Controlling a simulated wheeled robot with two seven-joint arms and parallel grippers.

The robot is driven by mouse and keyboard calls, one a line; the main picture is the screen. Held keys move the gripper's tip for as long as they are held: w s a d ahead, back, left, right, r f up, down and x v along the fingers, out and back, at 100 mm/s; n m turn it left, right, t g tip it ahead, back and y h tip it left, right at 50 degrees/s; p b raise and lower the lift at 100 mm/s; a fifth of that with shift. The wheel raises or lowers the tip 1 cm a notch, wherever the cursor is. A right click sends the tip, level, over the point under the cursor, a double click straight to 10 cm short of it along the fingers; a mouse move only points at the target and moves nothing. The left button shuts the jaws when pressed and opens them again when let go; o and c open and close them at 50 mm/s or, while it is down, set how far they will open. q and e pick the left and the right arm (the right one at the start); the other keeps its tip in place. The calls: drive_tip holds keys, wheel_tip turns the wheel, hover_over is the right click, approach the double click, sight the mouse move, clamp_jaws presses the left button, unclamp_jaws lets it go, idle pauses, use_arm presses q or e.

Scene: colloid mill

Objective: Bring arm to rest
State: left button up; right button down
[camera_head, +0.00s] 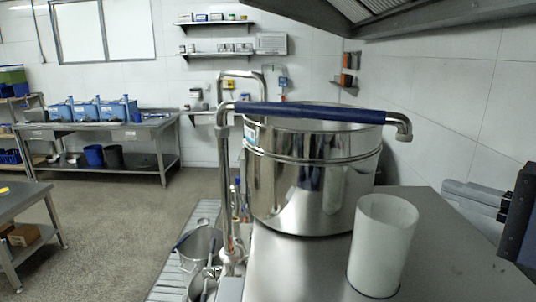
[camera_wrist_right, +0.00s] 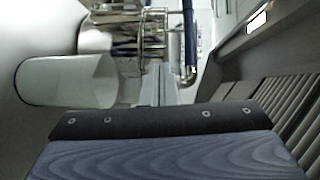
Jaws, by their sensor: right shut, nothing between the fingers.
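My right gripper (camera_head: 476,196) comes in from the right edge of the head view, above the steel counter. Its fingers are together with nothing between them, and they point left toward the white cylinder. In the right wrist view its dark body fills the lower part, with the closed fingers (camera_wrist_right: 158,85) reaching forward. The white cylinder (camera_head: 382,246) stands upright on the counter, left of the gripper and apart from it. It also shows at left in the right wrist view (camera_wrist_right: 65,81). My left gripper is not in view.
A large steel pot (camera_head: 312,185) stands on the steel counter (camera_head: 445,262). A pipe with a blue sleeve (camera_head: 310,112) crosses in front of its rim. A hood (camera_head: 400,14) hangs above. Buckets (camera_head: 200,243) stand on the floor grating. A bench with blue containers (camera_head: 92,112) is at far left.

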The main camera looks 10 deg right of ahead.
drive_tip(key=s+a+f+n+g+h, duration=0.1)
drive_tip(key=s+a+f+n+g, duration=0.1)
drive_tip(key=f, duration=0.9)
drive_tip(key=s+a+f+n+g+h, duration=0.1)
drive_tip(key=s+a+f+n+g, duration=0.2)
drive_tip(key=f, duration=0.8)
drive_tip(key=s+a+f+n+g+h, duration=0.1)
drive_tip(key=s+a+f+n+g, duration=0.2)
drive_tip(key=f, duration=0.8)
drive_tip(key=a+n+g, duration=0.1)
drive_tip(key=n, duration=0.1)
drive_tip(key=shift+a+n+g+h, duration=0.3)
drive_tip(key=shift+a+g+h, duration=0.1)
drive_tip(key=shift+w, duration=0.1)
